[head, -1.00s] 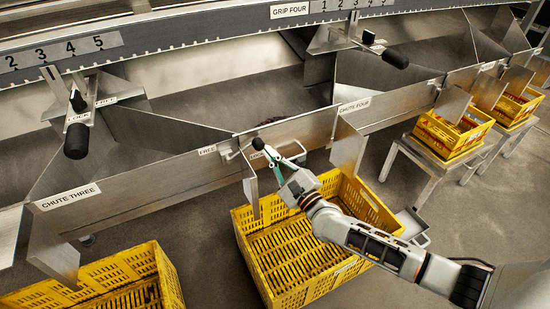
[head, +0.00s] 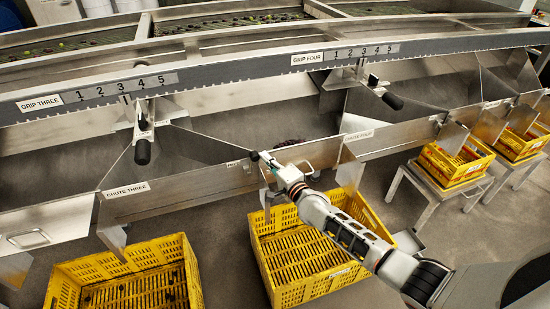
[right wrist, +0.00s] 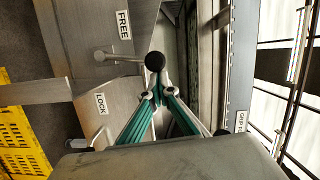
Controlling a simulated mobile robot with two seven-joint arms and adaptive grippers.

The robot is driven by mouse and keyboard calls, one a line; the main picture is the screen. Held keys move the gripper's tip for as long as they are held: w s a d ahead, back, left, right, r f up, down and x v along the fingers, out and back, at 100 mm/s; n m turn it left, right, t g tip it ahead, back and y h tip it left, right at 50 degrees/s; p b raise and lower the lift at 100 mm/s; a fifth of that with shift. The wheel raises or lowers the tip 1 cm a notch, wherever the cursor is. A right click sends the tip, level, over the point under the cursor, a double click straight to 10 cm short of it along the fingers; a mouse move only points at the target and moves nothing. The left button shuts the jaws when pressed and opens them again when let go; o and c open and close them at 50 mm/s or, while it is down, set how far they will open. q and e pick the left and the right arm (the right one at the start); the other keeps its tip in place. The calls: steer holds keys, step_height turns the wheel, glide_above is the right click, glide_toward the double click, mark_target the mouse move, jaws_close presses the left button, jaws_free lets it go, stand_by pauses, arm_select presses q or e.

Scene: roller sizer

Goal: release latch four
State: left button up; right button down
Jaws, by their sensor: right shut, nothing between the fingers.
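The latch at chute four is a short metal lever ending in a black ball knob (head: 254,156). The knob also shows large in the right wrist view (right wrist: 154,61). The lever stands between a FREE label (right wrist: 123,24) and a LOCK label (right wrist: 101,103). My right gripper (head: 262,162) is at the knob. In the right wrist view its fingertips (right wrist: 157,93) are close together, just below the knob in the picture, with nothing between them. Whether they touch the knob I cannot tell. My left gripper is not in view.
The chute four front panel (head: 404,134) lies right of the latch. Grip handles with black ends (head: 393,101) hang from the numbered rail (head: 230,70).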

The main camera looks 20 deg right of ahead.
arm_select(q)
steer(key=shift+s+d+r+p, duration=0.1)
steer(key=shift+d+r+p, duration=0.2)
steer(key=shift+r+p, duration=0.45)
arm_select(e)
steer(key=shift+a+r+n, duration=0.2)
steer(key=shift+a, duration=0.35)
steer(key=shift+a+r+n, duration=0.15)
steer(key=shift+a+n, duration=0.05)
steer(key=shift+a, duration=0.35)
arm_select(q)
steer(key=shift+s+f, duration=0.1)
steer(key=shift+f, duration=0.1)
arm_select(e)
steer(key=shift+r, duration=0.1)
